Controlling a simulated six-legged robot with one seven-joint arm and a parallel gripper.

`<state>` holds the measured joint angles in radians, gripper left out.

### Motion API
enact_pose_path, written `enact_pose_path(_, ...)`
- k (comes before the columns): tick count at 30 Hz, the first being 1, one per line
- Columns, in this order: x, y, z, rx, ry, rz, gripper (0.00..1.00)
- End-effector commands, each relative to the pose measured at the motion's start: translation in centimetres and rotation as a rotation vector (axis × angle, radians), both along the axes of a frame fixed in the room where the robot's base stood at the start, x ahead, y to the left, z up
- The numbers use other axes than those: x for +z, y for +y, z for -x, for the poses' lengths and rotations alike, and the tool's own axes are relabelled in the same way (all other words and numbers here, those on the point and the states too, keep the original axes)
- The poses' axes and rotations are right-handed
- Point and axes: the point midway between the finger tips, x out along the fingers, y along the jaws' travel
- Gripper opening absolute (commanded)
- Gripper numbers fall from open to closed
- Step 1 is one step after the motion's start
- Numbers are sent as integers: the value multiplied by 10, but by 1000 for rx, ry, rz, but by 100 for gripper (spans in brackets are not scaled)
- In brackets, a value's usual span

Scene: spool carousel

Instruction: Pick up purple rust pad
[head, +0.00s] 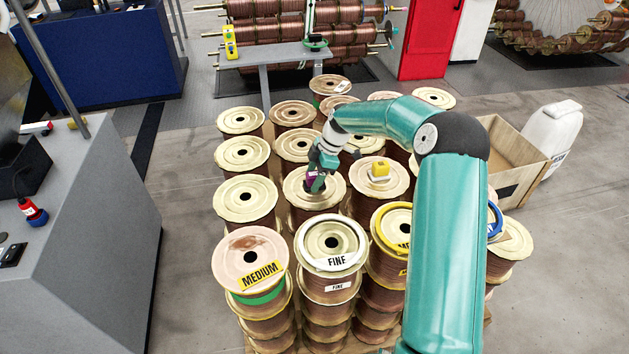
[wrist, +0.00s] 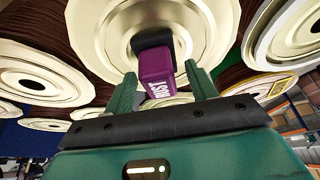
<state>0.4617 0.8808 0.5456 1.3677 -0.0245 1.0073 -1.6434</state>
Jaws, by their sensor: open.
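The purple rust pad (wrist: 157,72) has a black part on one side and white lettering that reads "RUST". It sits on the pale flange of a copper wire spool (head: 331,194), near the spool's centre. In the head view the pad (head: 312,184) shows only in part, beside my gripper (head: 317,172). In the wrist view my gripper (wrist: 161,75) is open, with one finger on each side of the pad. A gap shows between the pad and each finger. I cannot tell how deep the pad lies between the fingers.
Stacked spools crowd around on all sides. A yellow block (head: 380,169) sits on the spool just to the right. Front spools carry a "MEDIUM" label (head: 260,275) and a "FINE" label (head: 337,261). A grey bench (head: 90,240) stands left, an open box (head: 500,160) right.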

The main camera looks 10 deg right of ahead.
Motion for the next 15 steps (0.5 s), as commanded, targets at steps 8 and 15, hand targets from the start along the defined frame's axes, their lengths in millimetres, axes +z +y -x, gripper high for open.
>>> enact_pose_path(8, 1, 0, 0, 0, -1, 0, 31)
enact_pose_path(15, 1, 0, 0, 0, -1, 0, 7)
